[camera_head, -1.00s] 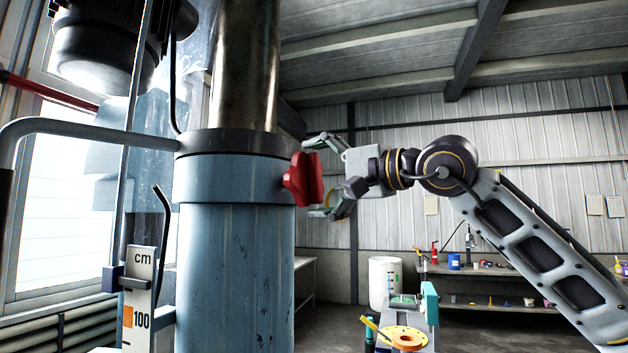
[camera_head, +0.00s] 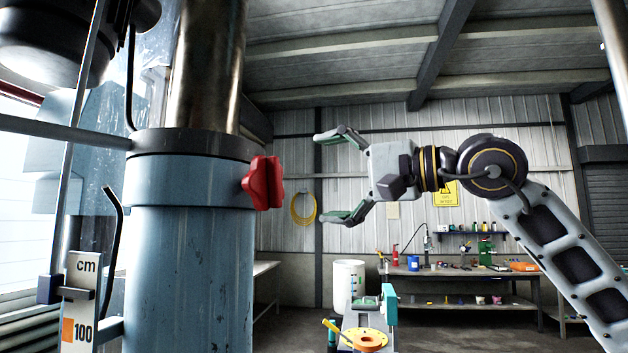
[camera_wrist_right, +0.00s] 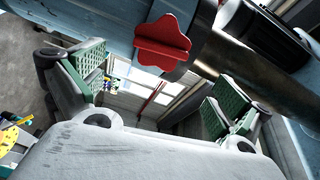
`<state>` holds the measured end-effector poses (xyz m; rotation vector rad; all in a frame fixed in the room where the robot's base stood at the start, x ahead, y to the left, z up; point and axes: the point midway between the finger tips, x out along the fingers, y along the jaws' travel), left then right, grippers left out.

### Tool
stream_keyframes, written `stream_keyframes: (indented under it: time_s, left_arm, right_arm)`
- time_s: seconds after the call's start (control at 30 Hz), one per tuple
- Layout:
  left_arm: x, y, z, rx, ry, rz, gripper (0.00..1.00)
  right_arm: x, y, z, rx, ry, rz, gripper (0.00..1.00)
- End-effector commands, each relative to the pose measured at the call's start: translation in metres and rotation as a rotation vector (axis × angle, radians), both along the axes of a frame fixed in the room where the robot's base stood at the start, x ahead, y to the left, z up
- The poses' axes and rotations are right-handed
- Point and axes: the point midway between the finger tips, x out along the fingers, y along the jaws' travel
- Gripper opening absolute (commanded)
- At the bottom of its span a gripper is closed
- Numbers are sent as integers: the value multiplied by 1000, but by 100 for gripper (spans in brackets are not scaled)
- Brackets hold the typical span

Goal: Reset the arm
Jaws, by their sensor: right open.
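My right gripper (camera_head: 335,178) is open and empty in the head view, its two green-padded fingers spread and pointing left. My right arm comes in from the right. A red star-shaped knob (camera_head: 264,184) sits on the side of the blue column (camera_head: 190,260), left of the gripper, with a clear gap between them. In the right wrist view the knob (camera_wrist_right: 163,44) shows beyond the fingers near the top, and the two finger pads stand wide apart with nothing between them. My left gripper is not in view.
A scale marked cm (camera_head: 82,300) and a curved black lever (camera_head: 113,230) stand at the column's left. A workbench (camera_head: 470,270) with tools and a white barrel (camera_head: 349,283) are behind. A yellow disc (camera_head: 365,340) lies low in front. Open air surrounds the gripper.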

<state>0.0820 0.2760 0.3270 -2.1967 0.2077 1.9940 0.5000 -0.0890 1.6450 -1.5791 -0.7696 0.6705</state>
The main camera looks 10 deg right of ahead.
Motion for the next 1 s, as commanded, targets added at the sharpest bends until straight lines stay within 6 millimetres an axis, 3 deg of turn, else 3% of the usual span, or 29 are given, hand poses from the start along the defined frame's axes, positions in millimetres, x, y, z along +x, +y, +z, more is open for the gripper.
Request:
stream_keyframes:
  time_s: [0.73, 1.0]
  left_arm:
    - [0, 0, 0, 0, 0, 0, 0]
    - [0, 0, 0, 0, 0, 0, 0]
  right_arm:
    - [-4, -5, -1, 0, 1, 1, 100]
    - [-5, 10, -11, 60, 50, 69, 100]
